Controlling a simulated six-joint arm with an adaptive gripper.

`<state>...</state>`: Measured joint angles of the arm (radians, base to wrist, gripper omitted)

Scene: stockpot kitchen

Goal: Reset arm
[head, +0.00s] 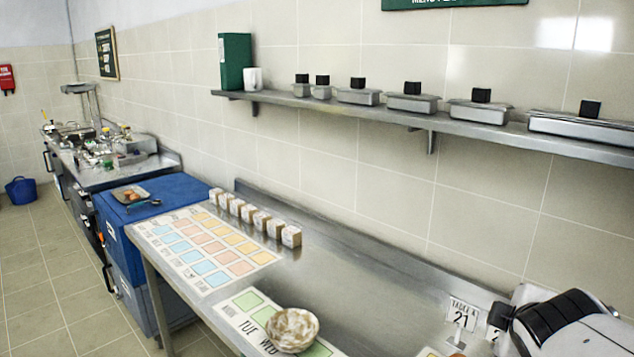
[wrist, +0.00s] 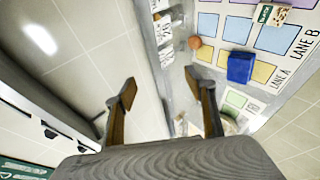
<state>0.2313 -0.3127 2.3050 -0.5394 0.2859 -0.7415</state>
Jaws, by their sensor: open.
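In the wrist view my gripper (wrist: 160,88) is open, with its two brown and black fingers apart and nothing between them. Pale tiles and the edge of a metal surface show beyond the fingers. My gripper's fingers do not show in the head view. The steel counter (head: 350,262) there carries a coloured grid mat (head: 187,254) and a mottled bowl (head: 292,330) on a green-squared mat.
A row of small white-labelled boxes (head: 290,236) stands behind the grid mat. A numbered card (head: 461,314) stands at right. A wall shelf (head: 470,124) holds lidded pans. The wrist view shows a blue block (wrist: 240,67) and a brown ball (wrist: 194,42).

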